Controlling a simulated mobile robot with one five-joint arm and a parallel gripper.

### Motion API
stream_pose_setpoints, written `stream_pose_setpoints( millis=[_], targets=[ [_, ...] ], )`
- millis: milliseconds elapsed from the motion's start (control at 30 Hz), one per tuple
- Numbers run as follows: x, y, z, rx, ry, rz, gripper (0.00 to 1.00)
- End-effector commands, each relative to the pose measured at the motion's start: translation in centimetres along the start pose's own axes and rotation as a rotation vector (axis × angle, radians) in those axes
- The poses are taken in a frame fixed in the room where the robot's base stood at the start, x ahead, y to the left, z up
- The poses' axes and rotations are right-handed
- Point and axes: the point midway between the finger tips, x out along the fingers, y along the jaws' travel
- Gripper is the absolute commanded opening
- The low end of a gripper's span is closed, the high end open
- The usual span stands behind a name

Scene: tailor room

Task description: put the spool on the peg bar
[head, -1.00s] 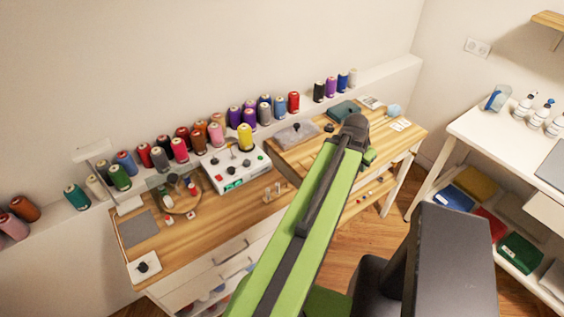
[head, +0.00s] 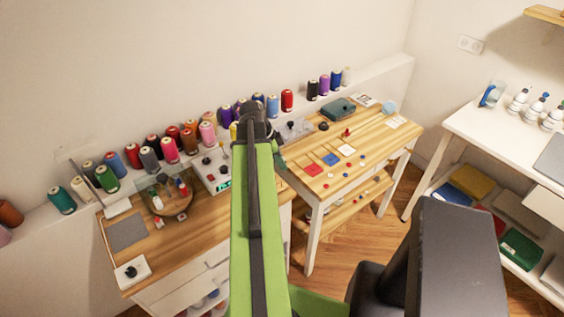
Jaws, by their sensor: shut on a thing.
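My gripper is not visible; my green arm reaches up the middle of the head view and its far end hides what lies below and behind it. Many thread spools stand on the wall ledge, among them a red spool (head: 287,100), a pink spool (head: 207,134) and a green spool (head: 106,179). A yellow spool (head: 233,131) shows only in part beside my arm. Small spools (head: 183,188) stand on a round wooden tray (head: 173,208) on the left desk. I cannot tell which spool is the task's. I cannot make out the peg bar.
A white control box (head: 211,173) is on the left desk (head: 190,235), partly behind my arm. The right wooden table (head: 375,139) holds coloured squares, small knobs and a teal box (head: 338,109). A white shelf unit (head: 470,137) stands at right. Wood floor (head: 335,240) lies between.

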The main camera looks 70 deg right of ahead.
Motion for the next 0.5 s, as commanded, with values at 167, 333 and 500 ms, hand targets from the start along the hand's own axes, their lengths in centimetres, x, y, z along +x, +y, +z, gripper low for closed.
stream_pose_setpoints(
  millis=[167, 333, 500],
  targets=[
    [0.5, 0.0, 0.2, -0.001, 0.0, -0.001, 0.0],
    [1.2, 0.0, 0.5, -0.001, -0.001, -0.001, 0.0],
    [2.0, 0.0, 0.8, -0.002, -0.001, -0.001, 0.0]
  ],
)
